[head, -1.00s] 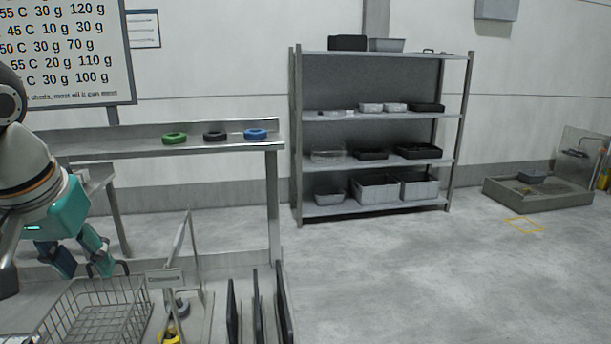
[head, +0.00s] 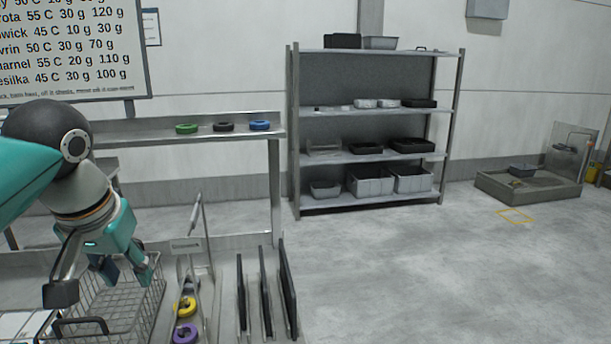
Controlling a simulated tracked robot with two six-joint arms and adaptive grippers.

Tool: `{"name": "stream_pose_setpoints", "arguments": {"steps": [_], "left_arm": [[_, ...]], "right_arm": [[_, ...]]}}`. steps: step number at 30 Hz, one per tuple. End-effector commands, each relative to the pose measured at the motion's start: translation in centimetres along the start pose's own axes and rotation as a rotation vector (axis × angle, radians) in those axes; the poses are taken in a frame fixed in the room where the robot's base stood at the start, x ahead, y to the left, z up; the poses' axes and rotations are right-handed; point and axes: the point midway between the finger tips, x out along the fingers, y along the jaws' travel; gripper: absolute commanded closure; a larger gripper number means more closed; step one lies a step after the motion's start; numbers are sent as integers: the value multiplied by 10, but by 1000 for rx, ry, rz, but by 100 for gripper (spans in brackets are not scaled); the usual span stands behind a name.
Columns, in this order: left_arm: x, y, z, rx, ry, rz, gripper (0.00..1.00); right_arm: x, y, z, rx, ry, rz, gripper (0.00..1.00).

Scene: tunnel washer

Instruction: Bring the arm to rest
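My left arm comes in from the left with its teal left gripper (head: 126,272) pointing down. The gripper hangs over a wire basket (head: 150,300) on the near bench. Its two fingers stand apart, and I see nothing held between them. Whether the fingertips touch the basket's wire I cannot tell. My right gripper is not in view.
Green (head: 187,128), black (head: 223,127) and blue (head: 260,125) rings lie on a raised shelf. Yellow (head: 184,307) and purple (head: 185,334) rings lie right of the basket, beside upright dark panels (head: 264,290).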

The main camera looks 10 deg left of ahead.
Motion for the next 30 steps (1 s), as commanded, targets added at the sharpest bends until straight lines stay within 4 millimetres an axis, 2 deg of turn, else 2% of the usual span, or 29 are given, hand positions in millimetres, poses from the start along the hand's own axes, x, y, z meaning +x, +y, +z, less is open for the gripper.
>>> {"name": "stream_pose_setpoints", "arguments": {"steps": [8,11,14,15,17,18,20,21,23,24,26,27,30], "left_arm": [[83,46,-11,105,-46,50,62],[129,69,-8,150,-74,87,62],[191,97,9,193,-119,145,62],[217,109,19,206,-138,173,62],[256,125,40,216,-167,217,62],[280,134,56,216,-187,247,62],[315,147,84,210,-216,290,62],[336,154,105,198,-236,317,62],[364,163,141,175,-266,353,62],[380,167,167,153,-285,374,62],[400,171,206,116,-312,397,62],[409,172,232,90,-328,407,62],[422,170,286,31,-357,413,62]], "right_arm": [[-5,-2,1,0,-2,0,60],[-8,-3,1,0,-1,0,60],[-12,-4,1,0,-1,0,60],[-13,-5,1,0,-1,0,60],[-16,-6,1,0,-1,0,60],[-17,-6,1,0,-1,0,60],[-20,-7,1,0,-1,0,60],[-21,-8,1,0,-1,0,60],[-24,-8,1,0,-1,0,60],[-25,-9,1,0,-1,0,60],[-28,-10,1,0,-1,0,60],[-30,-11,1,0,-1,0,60],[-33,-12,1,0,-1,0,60]]}}
